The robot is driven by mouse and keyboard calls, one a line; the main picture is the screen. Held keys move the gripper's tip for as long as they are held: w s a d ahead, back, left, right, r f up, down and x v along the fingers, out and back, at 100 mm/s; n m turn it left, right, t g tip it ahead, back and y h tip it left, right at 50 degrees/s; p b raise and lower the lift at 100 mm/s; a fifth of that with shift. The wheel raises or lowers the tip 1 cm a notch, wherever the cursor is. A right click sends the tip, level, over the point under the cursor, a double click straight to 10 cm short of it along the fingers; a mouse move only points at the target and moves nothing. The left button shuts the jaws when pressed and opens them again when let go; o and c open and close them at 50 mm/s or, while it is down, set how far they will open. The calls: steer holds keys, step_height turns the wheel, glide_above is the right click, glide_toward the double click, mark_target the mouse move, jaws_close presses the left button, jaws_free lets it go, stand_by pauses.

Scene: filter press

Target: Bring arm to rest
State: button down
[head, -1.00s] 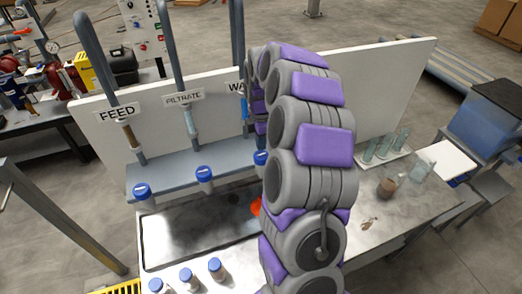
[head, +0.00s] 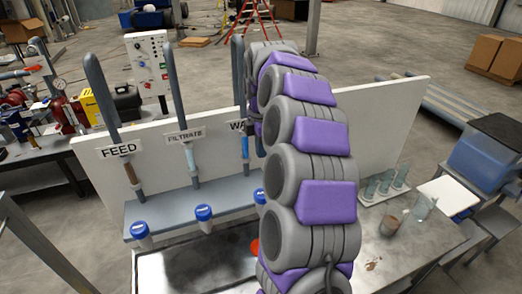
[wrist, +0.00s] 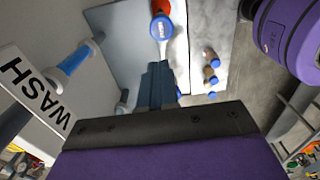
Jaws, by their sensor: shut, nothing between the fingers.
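My grey and purple arm rises through the middle of the head view and bends over near the white panel (head: 375,110). The WASH sign (wrist: 32,92) and a blue tube (wrist: 70,62) are to the gripper's left.
A beaker (head: 391,223) and a rack of tubes (head: 384,188) stand on the bench at right. A red ladder (head: 259,25) is far behind. Open floor lies beyond the panel.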

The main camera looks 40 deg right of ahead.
stand_by(0.3)
steer(key=s+a+f+m+b, duration=0.35)
steer(key=s+a, duration=0.25)
steer(key=a, duration=0.3)
steer(key=s+a+f+m+b, duration=0.2)
steer(key=s+a+f+b, duration=0.15)
steer(key=s+a, duration=0.4)
steer(key=s+a+f+m+b, duration=0.2)
steer(key=s+f+m, duration=0.1)
steer(key=s, duration=0.3)
steer(key=s+a+f+m+g+b, duration=0.1)
steer(key=s+a+f+m+b, duration=0.2)
steer(key=s+f, duration=0.3)
steer(key=s+a+f+m+b, duration=0.2)
steer(key=s+a+f+m, duration=0.1)
steer(key=s, duration=0.5)
steer(key=shift+s+f+g+b, duration=0.2)
steer(key=shift+f+g+b, duration=0.15)
steer(key=shift+f, duration=0.35)
